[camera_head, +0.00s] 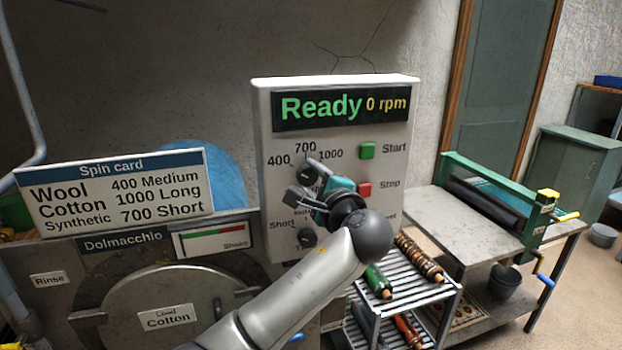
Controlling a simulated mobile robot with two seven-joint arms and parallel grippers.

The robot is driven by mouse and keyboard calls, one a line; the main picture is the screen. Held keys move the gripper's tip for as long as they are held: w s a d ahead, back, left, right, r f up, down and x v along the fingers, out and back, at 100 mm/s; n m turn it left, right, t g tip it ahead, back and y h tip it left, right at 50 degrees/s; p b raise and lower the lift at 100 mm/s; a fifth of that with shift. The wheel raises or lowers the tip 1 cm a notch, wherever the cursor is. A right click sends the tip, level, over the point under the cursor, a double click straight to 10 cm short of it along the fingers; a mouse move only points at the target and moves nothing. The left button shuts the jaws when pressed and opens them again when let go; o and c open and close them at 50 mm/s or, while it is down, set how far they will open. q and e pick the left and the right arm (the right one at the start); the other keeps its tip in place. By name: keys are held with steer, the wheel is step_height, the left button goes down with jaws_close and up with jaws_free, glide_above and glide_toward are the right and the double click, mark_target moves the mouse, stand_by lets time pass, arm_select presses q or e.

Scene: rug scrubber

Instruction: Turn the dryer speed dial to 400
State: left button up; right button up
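The white control panel (262,150) stands upright at the middle, its display (340,106) reading "Ready 0 rpm". The dark speed dial (306,174) sits below the labels 400, 700 and 1000. Its pointer setting is not clear. I cannot tell whether the fingers grip the dial. A second dark dial (307,237) is lower, near the label "Short". The spin card (115,188) reads Wool 400 Medium, Cotton 1000 Long, Synthetic 700 Short.
Green Start (367,151) and red Stop (364,189) buttons sit right of the dial, close to my gripper. A drum door (195,290) labelled Cotton is at lower left. A rack (435,297) with brushes and a wringer table (425,212) stand at right.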

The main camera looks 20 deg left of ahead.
arm_select(q)
steer(key=o, duration=0.5)
steer(key=b+v, duration=0.1)
steer(key=v, duration=1.4)
steer(key=shift+s+b, duration=0.15)
steer(key=shift+b, duration=0.2)
